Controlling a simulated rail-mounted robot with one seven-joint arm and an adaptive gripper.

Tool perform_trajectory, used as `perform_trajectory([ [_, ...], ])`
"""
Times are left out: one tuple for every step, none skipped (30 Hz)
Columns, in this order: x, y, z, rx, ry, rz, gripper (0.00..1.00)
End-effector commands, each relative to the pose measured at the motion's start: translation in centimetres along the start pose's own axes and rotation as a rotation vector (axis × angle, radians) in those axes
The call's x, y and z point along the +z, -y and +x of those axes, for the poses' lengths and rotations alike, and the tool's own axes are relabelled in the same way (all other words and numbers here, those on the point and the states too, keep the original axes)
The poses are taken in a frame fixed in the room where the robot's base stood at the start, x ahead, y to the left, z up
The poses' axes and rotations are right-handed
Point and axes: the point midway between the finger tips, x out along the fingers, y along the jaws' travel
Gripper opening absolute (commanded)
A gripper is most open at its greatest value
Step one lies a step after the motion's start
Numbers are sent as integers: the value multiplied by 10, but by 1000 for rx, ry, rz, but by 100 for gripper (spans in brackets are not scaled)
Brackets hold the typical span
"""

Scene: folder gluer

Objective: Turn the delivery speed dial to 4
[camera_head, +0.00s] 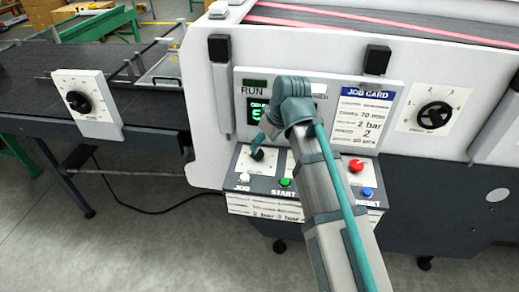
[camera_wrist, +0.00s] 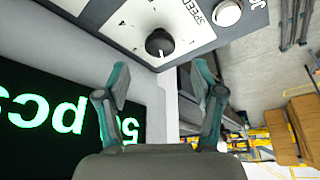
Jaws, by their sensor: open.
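Three black dials show in the head view, and none has a label I can read there as delivery. One dial (camera_head: 78,101) is on a white plate at the left conveyor. Another dial (camera_head: 433,115) is on the machine's right side, with numbers around it. A small dial (camera_head: 257,153) is on the sloped console; in the wrist view this black knob (camera_wrist: 160,42) has a white pointer mark and a plate lettered SPEED. My gripper (camera_wrist: 160,80) is open and empty, its two fingers apart, with the knob beyond the gap between the tips. In the head view my gripper (camera_head: 268,134) is beside the console dial, partly hidden by my arm.
The console carries a white button (camera_head: 243,177), green START button (camera_head: 285,183), red button (camera_head: 356,166) and blue button (camera_head: 367,192). A job card (camera_head: 361,115) and a green-lit display (camera_wrist: 60,110) are close above. My arm hides the console's middle. Open floor lies in front.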

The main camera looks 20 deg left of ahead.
Motion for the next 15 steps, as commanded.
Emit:
perform_trajectory([
  [0, 1, 8, -1, 2, 0, 67],
  [0, 1, 12, -2, 2, 0, 67],
  [0, 1, 18, -1, 2, 0, 67],
  [0, 1, 22, -1, 2, 0, 67],
  [0, 1, 26, -1, 2, 0, 67],
  [0, 1, 31, -1, 2, 0, 67],
  [0, 1, 35, -1, 1, 0, 67],
  [0, 1, 39, -1, 1, 0, 67],
  [0, 1, 42, -1, 1, 0, 67],
  [0, 1, 45, -1, 1, 0, 67],
  [0, 1, 47, -1, 1, 0, 67],
  [0, 1, 50, -1, 0, 0, 67],
  [0, 1, 52, -1, 0, 0, 67],
  [0, 1, 54, 0, 0, 0, 67],
  [0, 1, 55, 0, 0, 0, 67],
])
